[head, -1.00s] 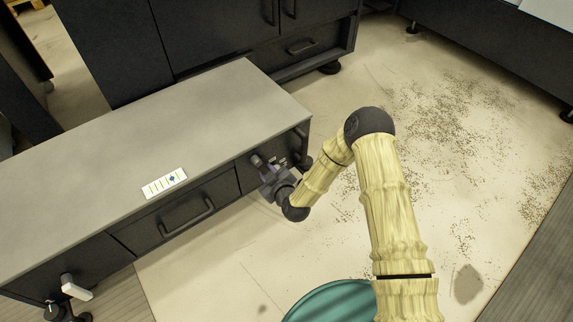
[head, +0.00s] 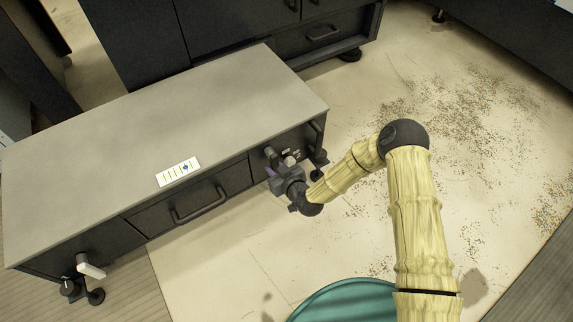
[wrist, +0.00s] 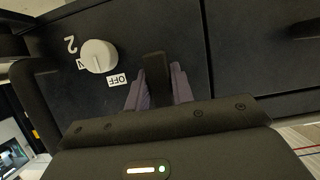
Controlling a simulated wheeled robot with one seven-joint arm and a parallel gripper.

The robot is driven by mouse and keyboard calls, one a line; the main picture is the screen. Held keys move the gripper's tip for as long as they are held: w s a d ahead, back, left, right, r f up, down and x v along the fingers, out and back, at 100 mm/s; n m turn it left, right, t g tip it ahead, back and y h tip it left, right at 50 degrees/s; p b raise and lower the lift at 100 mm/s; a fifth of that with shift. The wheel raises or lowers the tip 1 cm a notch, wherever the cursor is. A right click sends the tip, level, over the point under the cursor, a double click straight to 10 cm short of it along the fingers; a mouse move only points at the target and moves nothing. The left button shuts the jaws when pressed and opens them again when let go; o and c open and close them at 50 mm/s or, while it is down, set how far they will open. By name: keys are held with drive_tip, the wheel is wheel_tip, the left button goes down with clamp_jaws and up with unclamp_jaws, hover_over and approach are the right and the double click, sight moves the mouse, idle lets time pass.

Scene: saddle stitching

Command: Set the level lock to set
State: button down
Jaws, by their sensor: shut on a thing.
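My gripper (wrist: 156,92) is shut on a dark lever (wrist: 155,68) on the front panel of the low cabinet. The lever stands between its two purple fingers, and no label on it is readable. In the head view my gripper (head: 279,172) is at the right end of the cabinet's front, where its body partly hides the panel. In the wrist view a round white knob (wrist: 97,56) sits left of the lever, with a "2" and an "OFF" label beside it. I cannot tell from a marking which part is the level lock.
A marked strip (head: 178,172) lies near the front edge. Crumbs (head: 470,110) cover floor at right.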

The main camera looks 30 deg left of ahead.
drive_tip(key=shift+s+f, duration=0.15)
drive_tip(key=shift+s, duration=0.2)
drive_tip(key=c, duration=1.2)
unclamp_jaws()
drive_tip(key=shift+w, duration=0.1)
drive_tip(key=p+v, duration=0.8)
drive_tip(key=v, duration=0.9)
drive_tip(key=shift+d+r, duration=0.2)
drive_tip(key=shift+r, duration=0.1)
drive_tip(key=shift+w, duration=0.1)
